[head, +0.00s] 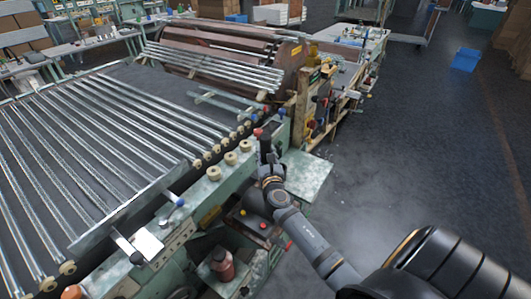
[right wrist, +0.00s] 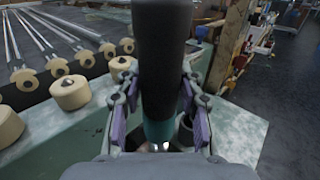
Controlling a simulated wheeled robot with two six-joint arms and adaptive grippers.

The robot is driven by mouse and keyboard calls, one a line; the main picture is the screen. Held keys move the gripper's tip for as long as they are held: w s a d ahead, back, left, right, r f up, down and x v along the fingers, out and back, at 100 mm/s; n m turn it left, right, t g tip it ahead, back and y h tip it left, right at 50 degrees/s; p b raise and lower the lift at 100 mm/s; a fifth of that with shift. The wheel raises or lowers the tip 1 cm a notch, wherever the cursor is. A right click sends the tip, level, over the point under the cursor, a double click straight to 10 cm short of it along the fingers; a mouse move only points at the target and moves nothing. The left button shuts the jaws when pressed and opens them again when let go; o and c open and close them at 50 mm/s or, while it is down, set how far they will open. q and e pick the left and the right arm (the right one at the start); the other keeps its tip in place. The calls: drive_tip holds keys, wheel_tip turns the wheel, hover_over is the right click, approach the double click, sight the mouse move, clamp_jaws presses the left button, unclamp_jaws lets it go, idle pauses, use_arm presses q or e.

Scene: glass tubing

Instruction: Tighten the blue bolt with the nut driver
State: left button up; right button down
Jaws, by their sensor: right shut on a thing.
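My right gripper (head: 268,163) is over the green machine edge in the head view. It is shut on the nut driver, whose thick black handle (right wrist: 165,50) with a teal lower part stands nearly upright between the fingers in the right wrist view. The handle (head: 264,145) also shows small and dark in the head view. The driver's tip is hidden. Two blue heads show in the head view: one blue bolt (head: 180,202) at the near end of the rail, and another blue piece (head: 281,112) near the far end. The driver touches neither. My left gripper is out of view.
Long metal rollers (head: 110,130) fill the left. Cream knobs (head: 214,173) line the machine edge, close to the gripper's left in the right wrist view. A red head (head: 257,132) is just beyond the gripper. Dark floor (head: 420,150) is open at right.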

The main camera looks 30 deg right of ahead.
sight(265, 163)
drive_tip(key=shift+f+b, duration=1.3)
drive_tip(key=shift+f, duration=0.4)
drive_tip(key=shift+f+b, duration=0.55)
drive_tip(key=shift+f, duration=0.3)
idle(1.0)
drive_tip(key=shift+s+f, duration=0.1)
drive_tip(key=shift+f, duration=0.3)
idle(1.2)
